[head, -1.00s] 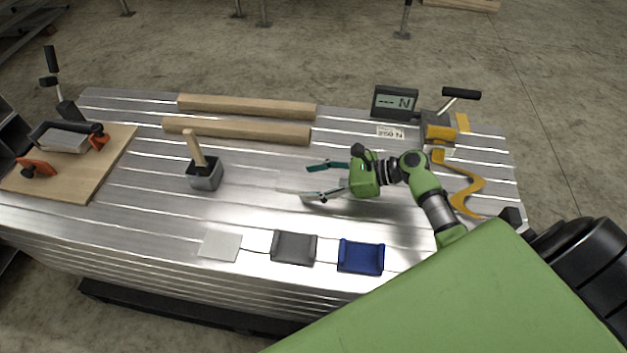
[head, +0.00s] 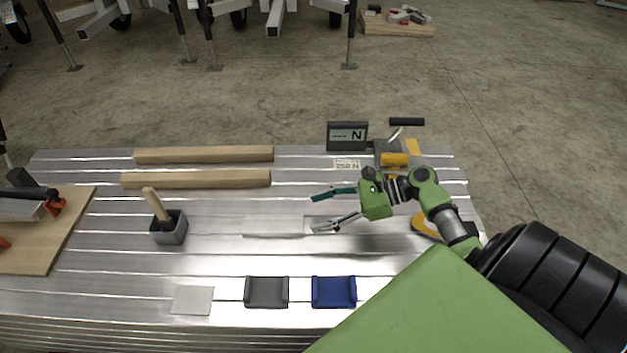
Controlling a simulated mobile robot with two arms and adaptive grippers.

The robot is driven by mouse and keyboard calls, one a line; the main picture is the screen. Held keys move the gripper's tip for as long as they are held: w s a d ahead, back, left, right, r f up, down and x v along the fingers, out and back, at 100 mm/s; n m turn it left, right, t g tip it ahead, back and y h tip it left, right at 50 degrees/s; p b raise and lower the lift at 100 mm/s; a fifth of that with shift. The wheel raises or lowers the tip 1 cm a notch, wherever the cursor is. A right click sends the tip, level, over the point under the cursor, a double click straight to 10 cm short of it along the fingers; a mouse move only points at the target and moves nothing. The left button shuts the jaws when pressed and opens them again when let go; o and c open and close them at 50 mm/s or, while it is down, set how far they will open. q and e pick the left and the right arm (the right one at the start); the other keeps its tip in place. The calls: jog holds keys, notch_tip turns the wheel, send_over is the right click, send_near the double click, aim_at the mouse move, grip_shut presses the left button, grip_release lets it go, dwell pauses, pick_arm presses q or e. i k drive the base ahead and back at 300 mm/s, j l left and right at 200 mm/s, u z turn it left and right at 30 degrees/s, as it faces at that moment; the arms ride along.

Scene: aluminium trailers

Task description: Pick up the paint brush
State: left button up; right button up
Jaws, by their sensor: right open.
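The paint brush (head: 155,204) stands in a small grey square cup (head: 168,236) on the left part of the metal table. Only its pale wooden handle shows, leaning to the left; its lower end is hidden in the cup. My right gripper (head: 315,213) is over the middle right of the table, its fingers pointing left toward the cup. Its fingers are spread, with nothing between them, and it is well apart from the brush. My left gripper is not in view.
Two wooden bars (head: 204,155) lie along the back. A white square (head: 192,300), a grey tray (head: 267,292) and a blue tray (head: 334,292) line the front. A wooden board (head: 45,250) with clamps is at left. A display (head: 347,136) stands at the back right.

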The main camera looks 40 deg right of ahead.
aim_at(167, 222)
jog(key=k+j, duration=0.8)
jog(key=j, duration=0.1)
